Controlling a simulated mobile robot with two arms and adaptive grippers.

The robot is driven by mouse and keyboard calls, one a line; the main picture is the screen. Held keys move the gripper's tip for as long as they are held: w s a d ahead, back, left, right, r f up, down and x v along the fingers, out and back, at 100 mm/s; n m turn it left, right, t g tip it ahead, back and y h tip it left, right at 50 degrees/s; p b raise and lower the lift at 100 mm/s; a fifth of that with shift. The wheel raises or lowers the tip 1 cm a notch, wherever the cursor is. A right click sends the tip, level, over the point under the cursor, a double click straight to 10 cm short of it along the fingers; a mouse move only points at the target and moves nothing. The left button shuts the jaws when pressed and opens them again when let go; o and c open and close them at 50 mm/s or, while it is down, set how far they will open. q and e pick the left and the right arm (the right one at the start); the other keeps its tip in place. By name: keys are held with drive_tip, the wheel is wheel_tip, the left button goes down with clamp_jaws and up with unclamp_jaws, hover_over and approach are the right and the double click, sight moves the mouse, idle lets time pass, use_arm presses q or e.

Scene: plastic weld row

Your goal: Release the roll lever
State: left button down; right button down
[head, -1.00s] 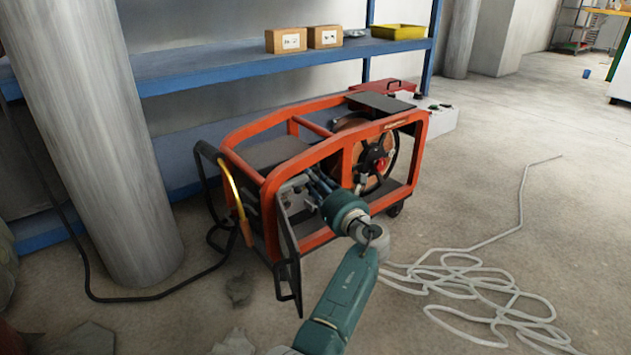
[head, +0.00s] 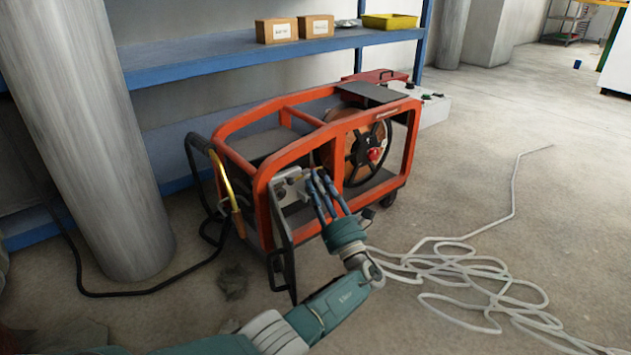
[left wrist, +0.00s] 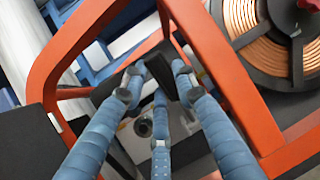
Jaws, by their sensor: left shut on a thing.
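The orange-framed machine (head: 262,168) stands on the floor in the head view, with a copper-coloured roll (head: 334,150) and a black handwheel inside. My left gripper (head: 314,177) reaches in at its front end, beside a light grey plate (head: 285,190). In the left wrist view, the blue fingers of my left gripper (left wrist: 155,82) are shut around a black lever-like part (left wrist: 162,66). The roll (left wrist: 268,30) shows at the upper right there. The fingers hide part of the black piece and its mount. My right gripper is not in view.
A grey pillar (head: 95,140) stands at the left. A blue shelf (head: 230,62) with boxes and a yellow tray (head: 390,21) runs behind the machine. A loose pale hose (head: 465,265) lies on the floor at the right. A black cable (head: 140,294) lies at the left.

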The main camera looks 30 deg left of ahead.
use_arm(q)
drive_tip(key=shift+d+r, duration=0.15)
drive_tip(key=shift+d, duration=0.15)
drive_tip(key=c, duration=1.3)
unclamp_jaws()
drive_tip(key=shift+c, duration=0.2)
drive_tip(key=v, duration=0.7)
drive_tip(key=shift+s+f, duration=0.15)
drive_tip(key=shift+f, duration=0.05)
drive_tip(key=shift+d, duration=0.15)
drive_tip(key=shift+c, duration=0.2)
